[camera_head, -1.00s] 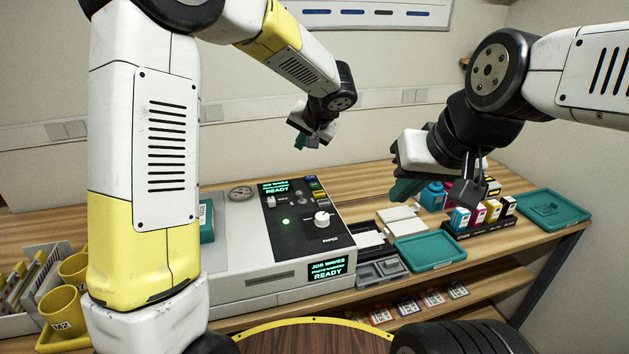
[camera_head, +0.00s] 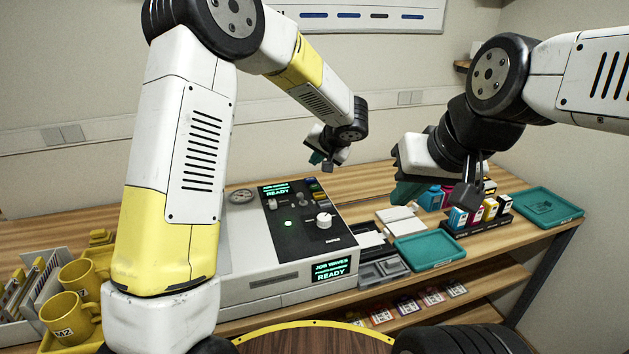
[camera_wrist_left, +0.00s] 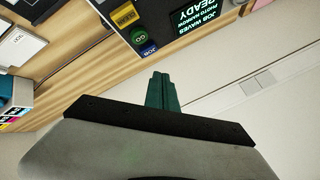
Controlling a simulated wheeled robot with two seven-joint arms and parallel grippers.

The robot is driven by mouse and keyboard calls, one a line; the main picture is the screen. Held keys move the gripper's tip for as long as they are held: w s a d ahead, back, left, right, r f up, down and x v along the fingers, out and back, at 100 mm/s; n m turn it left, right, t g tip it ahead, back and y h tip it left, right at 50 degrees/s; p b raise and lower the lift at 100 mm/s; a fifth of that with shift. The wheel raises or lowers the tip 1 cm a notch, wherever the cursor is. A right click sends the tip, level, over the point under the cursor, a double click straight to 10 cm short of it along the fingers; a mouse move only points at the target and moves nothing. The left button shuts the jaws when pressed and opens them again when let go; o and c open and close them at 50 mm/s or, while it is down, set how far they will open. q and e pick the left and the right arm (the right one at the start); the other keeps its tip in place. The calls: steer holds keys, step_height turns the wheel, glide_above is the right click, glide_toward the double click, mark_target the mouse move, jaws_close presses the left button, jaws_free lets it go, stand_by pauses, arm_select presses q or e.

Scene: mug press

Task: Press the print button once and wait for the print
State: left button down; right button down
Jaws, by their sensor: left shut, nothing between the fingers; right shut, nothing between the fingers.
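The grey and white printer (camera_head: 290,290) stands on the wooden bench; its dark panel has a dial, a green light (camera_head: 288,223) and a small screen reading READY (camera_head: 276,189). A column of small coloured buttons (camera_head: 316,188) sits at the panel's back right. In the left wrist view it includes a green button marked GO (camera_wrist_left: 138,36), a yellow one and a blue one. No label reading print is legible. My left gripper (camera_head: 316,158) is shut and empty, raised above the back of the panel, apart from the buttons. My right gripper (camera_head: 405,192) is shut and empty above the bench.
A teal tray (camera_head: 430,250), white pads and several ink bottles (camera_head: 478,214) stand right of the printer. Another teal tray (camera_head: 548,206) lies at the far right. Yellow mugs (camera_head: 70,312) stand at the left. A front screen (camera_head: 331,270) also reads READY.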

mark_target(316, 188)
arm_select(q)
steer(key=shift+f, duration=2.75)
steer(key=shift+f, duration=0.4)
steer(key=shift+f, duration=0.45)
stand_by(0.4)
stand_by(0.3)
steer(key=shift+r, duration=3.4)
